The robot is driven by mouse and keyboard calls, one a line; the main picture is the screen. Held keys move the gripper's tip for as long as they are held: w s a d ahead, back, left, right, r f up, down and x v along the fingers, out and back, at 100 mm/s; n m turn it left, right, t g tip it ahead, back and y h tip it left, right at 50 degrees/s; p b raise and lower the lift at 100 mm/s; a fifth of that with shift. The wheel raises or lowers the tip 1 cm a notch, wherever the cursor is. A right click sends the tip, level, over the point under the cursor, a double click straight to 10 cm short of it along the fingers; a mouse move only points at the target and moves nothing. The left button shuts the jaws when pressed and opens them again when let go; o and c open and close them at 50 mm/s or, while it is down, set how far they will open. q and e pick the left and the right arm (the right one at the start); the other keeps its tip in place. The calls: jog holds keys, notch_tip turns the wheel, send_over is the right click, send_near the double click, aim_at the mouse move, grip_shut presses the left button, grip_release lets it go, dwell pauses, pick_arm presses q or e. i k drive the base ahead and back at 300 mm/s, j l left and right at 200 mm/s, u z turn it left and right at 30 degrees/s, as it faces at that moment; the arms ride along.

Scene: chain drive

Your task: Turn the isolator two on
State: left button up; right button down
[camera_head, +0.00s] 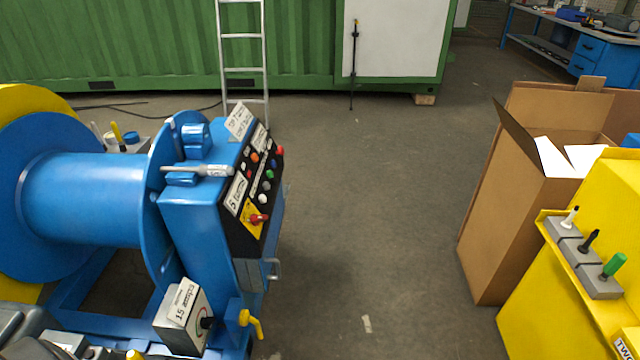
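No label that I can read names isolator two, so I cannot tell which switch it is. A red rotary switch on a yellow plate (255,218) sits low on the black control panel (233,222) of the blue winch machine (188,225). A grey-white box (183,316) with a printed label and a black knob (207,323) stands at the machine's lower front. On the right, a yellow machine (560,300) carries grey blocks (583,262) with white, black and green handles. Neither of my grippers can be made out in the view.
A yellow lever (250,322) sticks out at the blue machine's lower right. A tall cardboard box (500,215) stands on the right. A ladder (243,55) leans at the green container (130,40) behind. The floor (375,200) between the machines is clear.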

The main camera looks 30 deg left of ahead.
aim_at(255, 219)
jog(key=i+u, duration=0.3)
jog(key=i, duration=0.15)
jog(key=i+l+u, duration=0.25)
jog(key=i, duration=0.2)
jog(key=i+l+u, duration=0.3)
jog(key=i+j, duration=0.05)
jog(key=i, duration=0.1)
